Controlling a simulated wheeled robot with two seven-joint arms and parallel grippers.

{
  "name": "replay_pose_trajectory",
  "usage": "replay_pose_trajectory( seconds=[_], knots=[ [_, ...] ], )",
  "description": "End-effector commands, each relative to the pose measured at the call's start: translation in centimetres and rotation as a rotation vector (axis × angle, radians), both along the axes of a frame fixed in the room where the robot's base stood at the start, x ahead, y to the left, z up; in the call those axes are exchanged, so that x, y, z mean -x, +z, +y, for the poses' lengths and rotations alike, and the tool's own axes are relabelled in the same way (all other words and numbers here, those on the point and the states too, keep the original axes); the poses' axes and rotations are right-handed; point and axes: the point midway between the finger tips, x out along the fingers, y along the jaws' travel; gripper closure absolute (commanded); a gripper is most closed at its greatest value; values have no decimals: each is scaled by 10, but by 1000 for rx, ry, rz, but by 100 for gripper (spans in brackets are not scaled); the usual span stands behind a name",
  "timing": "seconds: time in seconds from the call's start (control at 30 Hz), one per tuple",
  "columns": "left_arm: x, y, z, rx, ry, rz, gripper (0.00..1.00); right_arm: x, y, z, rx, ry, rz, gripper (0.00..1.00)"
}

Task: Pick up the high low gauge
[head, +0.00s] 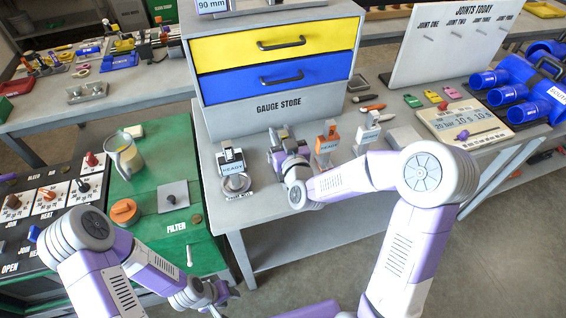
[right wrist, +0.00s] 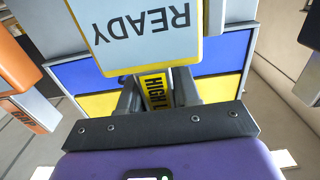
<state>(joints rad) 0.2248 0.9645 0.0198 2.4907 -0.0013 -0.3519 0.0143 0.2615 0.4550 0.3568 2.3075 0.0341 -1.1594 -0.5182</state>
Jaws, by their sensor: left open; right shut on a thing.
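The high low gauge shows in the right wrist view as a yellow strip (right wrist: 156,88) lettered "HIGH L", with a white READY plate (right wrist: 148,32) edged in yellow beyond it. My right gripper (right wrist: 158,95) is shut on this strip. In the head view my right gripper (head: 279,150) is over the bench in front of the gauge store, and its fingers and wrist hide most of the gauge. My left gripper (head: 212,298) is open and empty, low beside the green cabinet. I cannot tell whether the gauge is clear of the bench.
The gauge store (head: 275,75) with yellow and blue drawers stands behind. A jug (head: 126,155) stands on the green cabinet. Blue pipes (head: 520,80) lie at far right.

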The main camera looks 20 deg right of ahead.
Motion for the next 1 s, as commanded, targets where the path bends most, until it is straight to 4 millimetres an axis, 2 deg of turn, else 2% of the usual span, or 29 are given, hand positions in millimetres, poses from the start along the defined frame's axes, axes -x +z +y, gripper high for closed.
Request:
replay_pose_trajectory(
  seconds=[0.37,0.47,0.8,1.0],
  knots=[
    [0,0,0,0,0,0,57,0,1,0,0,0,-3,100],
    [0,2,0,0,0,0,57,0,7,0,0,0,-4,100],
    [0,19,0,0,0,0,57,0,73,0,0,0,-8,100],
    [0,25,0,0,0,0,57,0,98,0,-1,0,-6,100]
  ],
)
